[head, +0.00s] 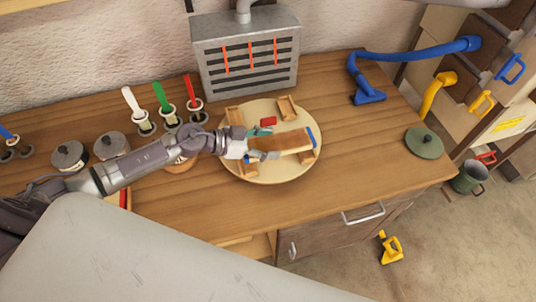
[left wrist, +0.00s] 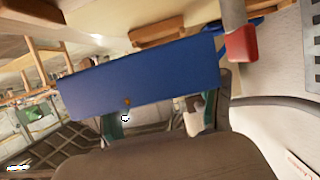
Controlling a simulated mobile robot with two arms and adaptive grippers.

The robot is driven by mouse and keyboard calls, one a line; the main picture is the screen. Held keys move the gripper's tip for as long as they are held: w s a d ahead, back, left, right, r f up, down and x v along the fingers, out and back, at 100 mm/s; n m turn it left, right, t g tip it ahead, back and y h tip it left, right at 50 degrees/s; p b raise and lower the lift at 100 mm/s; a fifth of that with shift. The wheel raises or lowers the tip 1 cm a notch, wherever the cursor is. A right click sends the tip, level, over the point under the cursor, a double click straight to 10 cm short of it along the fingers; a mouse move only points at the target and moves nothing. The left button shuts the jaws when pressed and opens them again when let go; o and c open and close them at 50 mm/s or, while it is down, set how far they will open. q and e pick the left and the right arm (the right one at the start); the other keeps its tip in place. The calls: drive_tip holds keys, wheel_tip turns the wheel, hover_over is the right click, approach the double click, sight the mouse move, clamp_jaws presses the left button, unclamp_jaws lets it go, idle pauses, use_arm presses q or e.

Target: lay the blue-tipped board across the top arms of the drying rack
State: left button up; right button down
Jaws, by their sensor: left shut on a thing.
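The blue-tipped board is tan in the head view (head: 285,140), with a blue end at its right (head: 311,136). It is above or on the round wooden disc (head: 243,172); I cannot tell if it touches it. My left gripper (head: 263,144) is shut on the board's left part. In the left wrist view a broad blue face of the board (left wrist: 140,75) fills the space beyond the fingers (left wrist: 158,120). I cannot surely pick out the drying rack; wooden rails (left wrist: 40,62) show at the left of the wrist view. My right gripper is not in view.
Small wooden blocks (head: 286,107) and a red block (head: 268,121) are on the disc. Behind it stands a grey slotted metal box (head: 222,35). Pots (head: 68,156) and colored-handled tools (head: 161,97) are left; a green lid (head: 424,142) is right. The table's front right is clear.

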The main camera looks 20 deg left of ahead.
use_arm(q)
wheel_tip(320, 180, down, 3)
drive_tip(key=shift+r+p, duration=0.1)
drive_tip(key=shift+p, duration=0.35)
drive_tip(key=shift+s+f, duration=0.15)
drive_tip(key=shift+f, duration=0.3)
drive_tip(key=o, duration=1.1)
drive_tip(key=shift+o, duration=1.2)
